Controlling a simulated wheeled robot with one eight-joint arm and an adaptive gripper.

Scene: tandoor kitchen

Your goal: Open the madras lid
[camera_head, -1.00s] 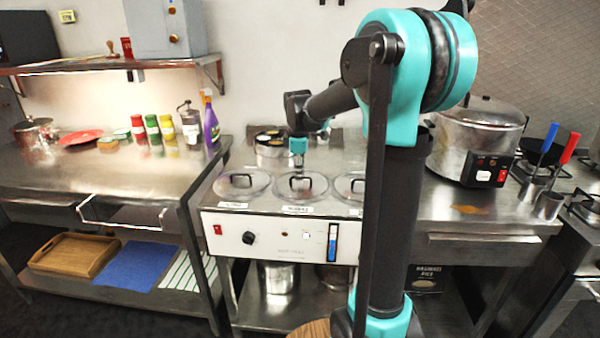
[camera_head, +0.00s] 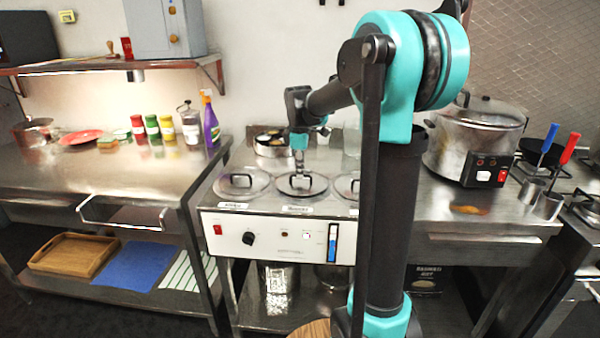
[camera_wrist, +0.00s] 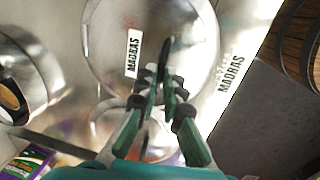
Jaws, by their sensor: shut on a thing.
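The madras lid (camera_head: 285,190) is the round, clear middle lid on the white-fronted food warmer (camera_head: 270,240), and it looks seated flat. In the wrist view, the lid (camera_wrist: 108,30) has a MADRAS label, and a matching label is on the surface beside it. My gripper (camera_head: 299,176) is above the lid's middle. In the wrist view, my gripper (camera_wrist: 168,88) is shut on the dark upright lid handle (camera_wrist: 166,56). The fingers hide the handle's lower part.
Another lid (camera_head: 235,184) lies close on the left, and a third (camera_head: 345,187) is partly behind my arm on the right. A round metal pot (camera_head: 272,146) stands behind the warmer. The left counter (camera_head: 110,175) has free room in front.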

